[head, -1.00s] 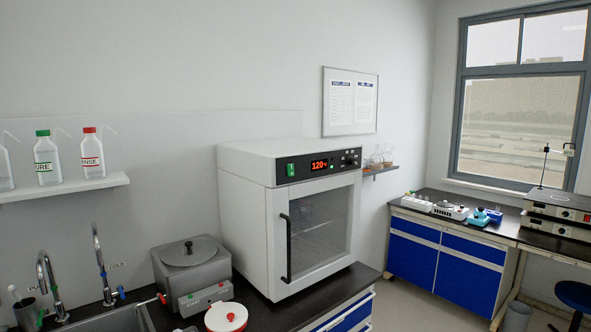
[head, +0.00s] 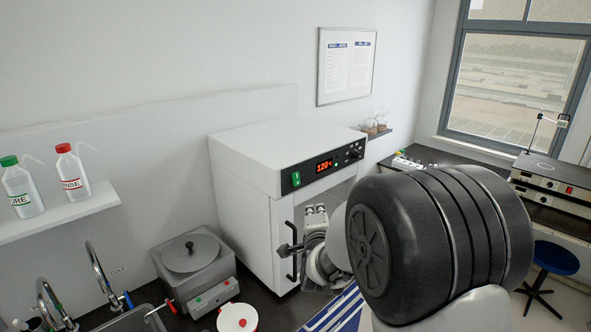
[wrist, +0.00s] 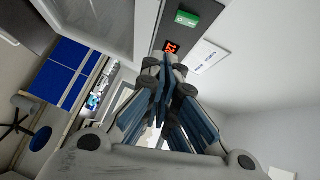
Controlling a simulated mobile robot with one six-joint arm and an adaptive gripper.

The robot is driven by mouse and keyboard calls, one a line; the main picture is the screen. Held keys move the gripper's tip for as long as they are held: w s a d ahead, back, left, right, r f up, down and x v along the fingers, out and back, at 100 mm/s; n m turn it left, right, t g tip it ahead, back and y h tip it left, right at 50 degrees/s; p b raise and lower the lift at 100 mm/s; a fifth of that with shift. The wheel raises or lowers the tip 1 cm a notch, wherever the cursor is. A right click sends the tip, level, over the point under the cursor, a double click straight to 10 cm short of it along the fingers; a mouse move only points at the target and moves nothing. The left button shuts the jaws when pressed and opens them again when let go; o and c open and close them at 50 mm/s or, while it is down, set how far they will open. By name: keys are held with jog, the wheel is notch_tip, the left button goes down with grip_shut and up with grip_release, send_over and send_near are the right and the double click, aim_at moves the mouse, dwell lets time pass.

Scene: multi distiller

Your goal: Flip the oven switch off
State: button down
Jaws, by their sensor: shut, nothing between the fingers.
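The white oven (head: 255,160) stands on the dark counter with its door shut. Its green rocker switch (head: 296,180) is at the left end of the black control panel, beside a lit orange display (head: 324,165) reading about 120. The switch also shows at the top of the wrist view (wrist: 187,18), beyond the fingertips. My gripper (wrist: 165,62) is shut and empty; its fingertips overlap the display side of the panel in that view. In the head view my gripper is in front of the oven door, below the panel and close to the black door handle (head: 288,268). Contact cannot be told.
My arm hides much of the oven door and right counter. A grey water bath (head: 188,258) and a white-lidded pot (head: 238,318) stand left of the oven, near the sink taps. Wash bottles (head: 72,172) sit on a wall shelf. A blue stool (head: 556,258) stands at right.

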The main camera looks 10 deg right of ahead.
aim_at(296, 179)
jog(key=shift+w+d+r+m+t+h, duration=0.2)
jog(key=shift+w+r+m+t+h, duration=0.15)
jog(key=shift+w+m, duration=0.2)
jog(key=w+f+p, duration=0.1)
jog(key=w+p, duration=0.2)
jog(key=w, duration=1)
jog(key=shift+a+f, duration=0.3)
jog(key=shift+f, duration=0.1)
jog(key=shift+a, duration=0.1)
